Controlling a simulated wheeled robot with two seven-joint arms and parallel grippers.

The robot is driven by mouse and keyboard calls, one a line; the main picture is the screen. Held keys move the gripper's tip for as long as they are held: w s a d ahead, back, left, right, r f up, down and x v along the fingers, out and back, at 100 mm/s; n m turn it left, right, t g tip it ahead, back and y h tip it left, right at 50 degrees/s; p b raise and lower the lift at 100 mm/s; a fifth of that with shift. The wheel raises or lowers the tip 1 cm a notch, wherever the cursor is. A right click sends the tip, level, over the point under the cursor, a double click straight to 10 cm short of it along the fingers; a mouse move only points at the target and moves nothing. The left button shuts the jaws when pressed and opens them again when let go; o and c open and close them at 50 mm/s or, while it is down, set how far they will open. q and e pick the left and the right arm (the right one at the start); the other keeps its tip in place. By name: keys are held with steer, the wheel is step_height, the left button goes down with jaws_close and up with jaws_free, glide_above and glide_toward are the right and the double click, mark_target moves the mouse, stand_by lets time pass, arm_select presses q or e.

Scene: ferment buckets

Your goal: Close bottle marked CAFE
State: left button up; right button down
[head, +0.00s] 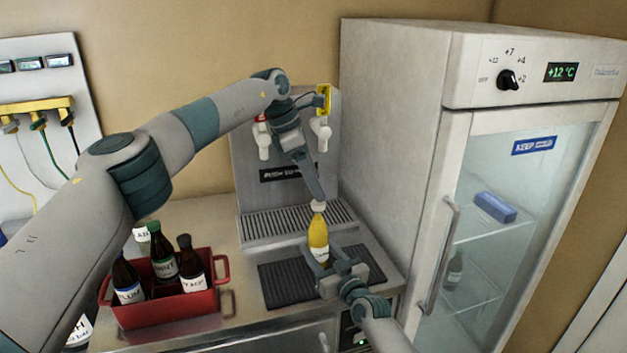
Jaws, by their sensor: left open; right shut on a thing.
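A yellow bottle (318,232) stands upright at the dark mat in front of the dispenser. Its white label is partly hidden and I cannot read it. My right gripper (322,263) is shut on the bottle's lower body. A pale cap-like piece (318,205) shows at the bottle's top; I cannot tell whether it is seated. My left gripper (317,197) points down from above, open, with its fingertips right at this piece. The fingers partly hide the bottle's mouth.
A red crate (165,311) with several dark bottles stands at left on the steel counter. The dispenser (270,150) with taps and a drip grate is behind the bottle. A fridge (390,130) with a glass door stands close at right. A ribbed dark mat (285,287) lies beneath.

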steer(key=shift+f, duration=0.1)
arm_select(q)
steer(key=v, duration=1.2)
arm_select(e)
steer(key=c, duration=0.8)
jaws_free()
steer(key=shift+c, duration=0.2)
arm_select(q)
step_height(320, 180, down, 2)
steer(key=shift+f+b, duration=0.15)
steer(key=shift+b, duration=1)
arm_select(e)
steer(key=v, duration=1.7)
steer(key=shift+s, duration=0.15)
steer(key=shift+d, duration=0.1)
